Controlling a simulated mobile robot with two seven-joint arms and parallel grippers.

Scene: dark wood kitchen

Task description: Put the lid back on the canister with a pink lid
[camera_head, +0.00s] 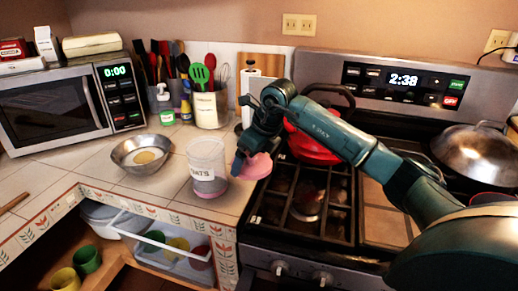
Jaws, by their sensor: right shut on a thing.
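A clear canister (207,172) with dark lettering and a pink base stands upright and open-topped near the front corner of the tiled counter. My right gripper (243,160) is just right of the canister, over the gap between counter and stove. It is shut on the pink lid (257,168), which hangs tilted below and beside the fingers, apart from the canister's rim. Part of the lid is hidden behind the gripper. My left gripper is not in view.
A metal bowl (142,154) sits left of the canister. A utensil holder (210,108) and paper towel roll (249,95) stand behind. A red kettle (314,142) is on the stove (318,216). A microwave (62,108) fills the back left.

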